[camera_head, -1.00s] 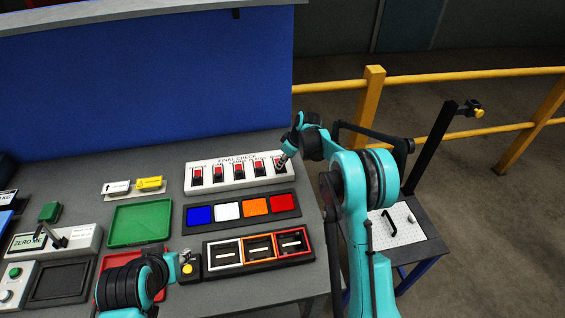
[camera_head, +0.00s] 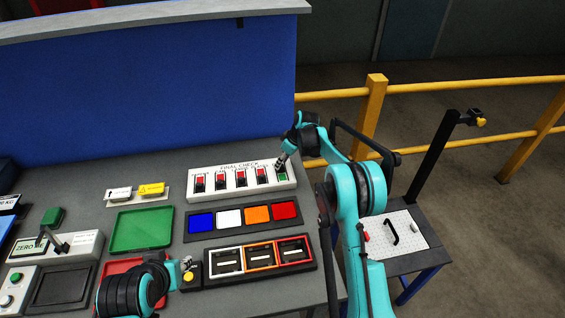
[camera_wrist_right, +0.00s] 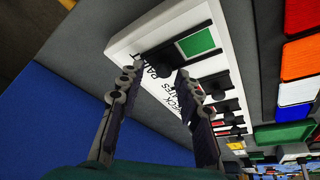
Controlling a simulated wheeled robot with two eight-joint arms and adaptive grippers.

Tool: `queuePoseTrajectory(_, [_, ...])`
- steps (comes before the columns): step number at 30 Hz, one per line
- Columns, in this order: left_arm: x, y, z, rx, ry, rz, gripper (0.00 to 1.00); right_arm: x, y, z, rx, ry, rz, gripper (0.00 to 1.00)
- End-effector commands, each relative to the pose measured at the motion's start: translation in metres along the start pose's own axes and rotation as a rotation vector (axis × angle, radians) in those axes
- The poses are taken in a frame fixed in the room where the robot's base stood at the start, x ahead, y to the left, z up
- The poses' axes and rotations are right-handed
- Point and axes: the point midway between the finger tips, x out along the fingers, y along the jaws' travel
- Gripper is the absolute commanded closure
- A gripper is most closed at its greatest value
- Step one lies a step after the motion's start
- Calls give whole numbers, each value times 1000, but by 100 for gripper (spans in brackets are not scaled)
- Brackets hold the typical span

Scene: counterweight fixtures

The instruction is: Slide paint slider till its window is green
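The white FINAL CHECK panel (camera_head: 216,191) lies on the bench with several sliders in a row. The rightmost slider is labelled PAINT in the wrist view, and its window (camera_head: 282,177) is green; the window also shows green in the right wrist view (camera_wrist_right: 197,42). The other windows, such as the leftmost one (camera_head: 200,181), are red. My right gripper (camera_head: 280,163) is at the far end of the paint slider. In the wrist view its two fingers (camera_wrist_right: 157,80) are apart, with the black paint knob (camera_wrist_right: 155,60) just beyond the tips; contact is unclear. My left gripper (camera_head: 188,273) is low over the bench.
A black strip (camera_head: 243,220) with blue, white, orange and red squares lies in front of the panel. A fixture with three framed slots (camera_head: 264,268) is nearer. A green tray (camera_head: 141,229) is to the left. A blue wall (camera_head: 150,90) stands behind.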

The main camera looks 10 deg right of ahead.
Motion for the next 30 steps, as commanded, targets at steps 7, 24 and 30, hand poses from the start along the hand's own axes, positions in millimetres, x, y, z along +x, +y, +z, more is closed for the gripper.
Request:
queuePoseTrajectory(7, [0, 0, 0, 0, 0, 0, 66, 0, -1, 1, 0, -2, -2, 63])
queuePoseTrajectory(24, [0, 0, 0, 0, 0, 0, 66, -94, 0, 1, 1, -3, -2, 63])
queuePoseTrajectory(30, [0, 0, 0, 0, 0, 0, 66, -115, 0, 0, 0, -2, -2, 63])
